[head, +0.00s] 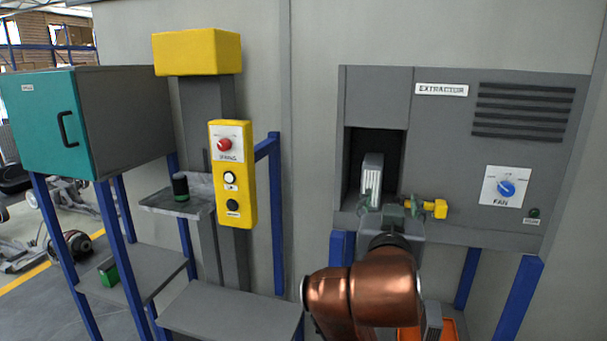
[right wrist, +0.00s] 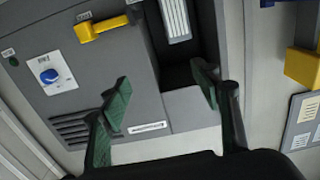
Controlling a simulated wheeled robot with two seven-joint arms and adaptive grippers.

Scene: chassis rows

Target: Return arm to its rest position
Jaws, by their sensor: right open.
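My right gripper (head: 389,203) is in front of the extractor's opening, with its arm coming up from the bottom of the head view. In the right wrist view its green fingers (right wrist: 165,90) are spread apart with nothing between them. A pale ribbed block (head: 373,170) stands upright in the opening of the grey extractor (head: 440,130). In the right wrist view the block (right wrist: 175,18) is beyond the fingertips and not held. In the head view a fingertip overlaps the block's lower part. My left gripper is not in view.
A yellow handle (head: 440,208) sticks out close right of the gripper; a blue fan knob (head: 506,188) is further right. An orange bin (head: 450,330) is below. A yellow button box (head: 232,173), a small tray (head: 180,203) and a teal-doored cabinet (head: 45,125) stand left.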

